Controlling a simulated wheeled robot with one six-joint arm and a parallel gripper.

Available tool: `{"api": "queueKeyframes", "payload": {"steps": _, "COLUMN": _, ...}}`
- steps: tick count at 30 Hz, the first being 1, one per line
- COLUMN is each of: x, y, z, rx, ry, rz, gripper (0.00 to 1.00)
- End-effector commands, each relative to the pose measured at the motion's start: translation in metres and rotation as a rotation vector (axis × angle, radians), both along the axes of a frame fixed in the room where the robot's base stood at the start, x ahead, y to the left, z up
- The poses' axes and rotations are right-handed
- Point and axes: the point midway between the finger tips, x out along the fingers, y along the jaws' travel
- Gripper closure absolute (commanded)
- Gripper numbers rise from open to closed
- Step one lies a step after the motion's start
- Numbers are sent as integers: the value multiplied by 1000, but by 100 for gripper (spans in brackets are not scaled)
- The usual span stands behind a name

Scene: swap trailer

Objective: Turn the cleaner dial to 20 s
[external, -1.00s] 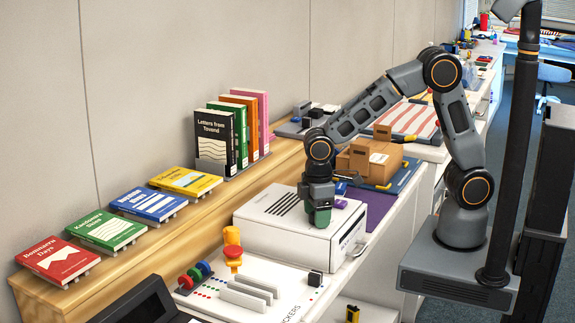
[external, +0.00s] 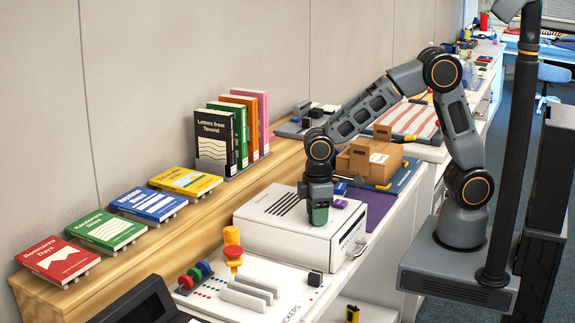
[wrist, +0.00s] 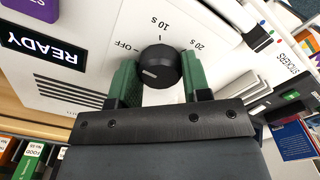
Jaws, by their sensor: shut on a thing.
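The cleaner is a white box (external: 275,232) on the counter, with dark vent slots on its top. In the wrist view its black dial (wrist: 160,66) has OFF, 10 S and 20 S printed around its far side. The dial's short white mark lies left of centre, on the OFF side and away from 20 S. My gripper (wrist: 160,78) is over the box top, its green fingers on the left and right of the dial, shut on it. It also shows in the external view (external: 318,222), where it hides the dial.
A READY display (wrist: 42,49) is on the cleaner's top. Books (external: 235,135) stand on the wooden shelf to the left.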

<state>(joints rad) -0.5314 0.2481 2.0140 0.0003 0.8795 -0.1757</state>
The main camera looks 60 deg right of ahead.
Motion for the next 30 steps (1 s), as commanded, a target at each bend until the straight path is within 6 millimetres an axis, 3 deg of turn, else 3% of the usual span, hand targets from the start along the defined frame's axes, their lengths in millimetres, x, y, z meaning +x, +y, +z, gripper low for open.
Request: {"api": "queueKeyframes", "payload": {"steps": 30, "x": 0, "y": 0, "z": 1, "rx": 1, "ry": -1, "rz": -928, "gripper": 80}}
